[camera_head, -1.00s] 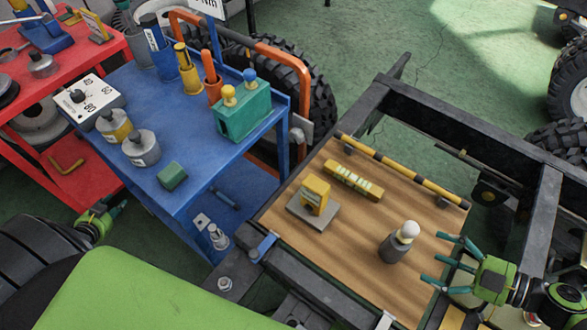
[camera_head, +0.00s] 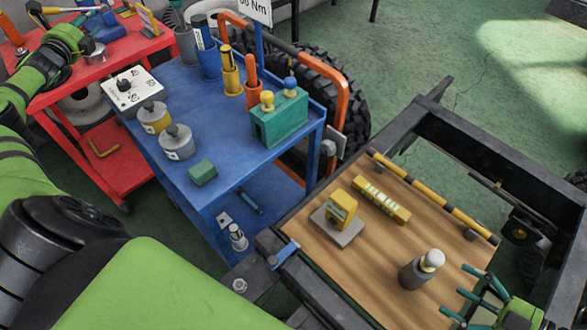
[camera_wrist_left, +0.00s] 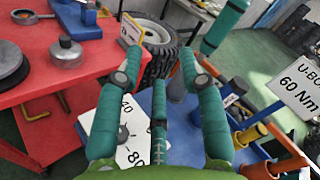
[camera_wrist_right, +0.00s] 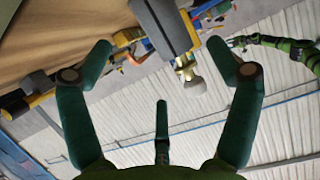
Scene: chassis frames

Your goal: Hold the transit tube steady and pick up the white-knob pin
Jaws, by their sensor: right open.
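The transit tube (camera_head: 412,274) is a dark grey cylinder standing upright on the wooden board. The white-knob pin (camera_head: 432,260) sits in its top, with only the pale round knob and a little below it showing. My right gripper (camera_head: 464,291) is open and empty, just right of the tube, fingers pointing towards it. In the right wrist view the tube (camera_wrist_right: 163,22) and white knob (camera_wrist_right: 195,86) show beyond the spread fingers, apart from them. My left gripper (camera_wrist_left: 163,62) is open and empty in the left wrist view, above the red table and blue cart, far from the tube.
The board (camera_head: 335,265) also carries a yellow block on a grey plate (camera_head: 340,215) and a yellow strip (camera_head: 381,199). Black frame rails surround it. The blue cart (camera_head: 240,165) holds a green block (camera_head: 279,118) with two knobbed pins. A red table (camera_head: 80,75) stands behind left.

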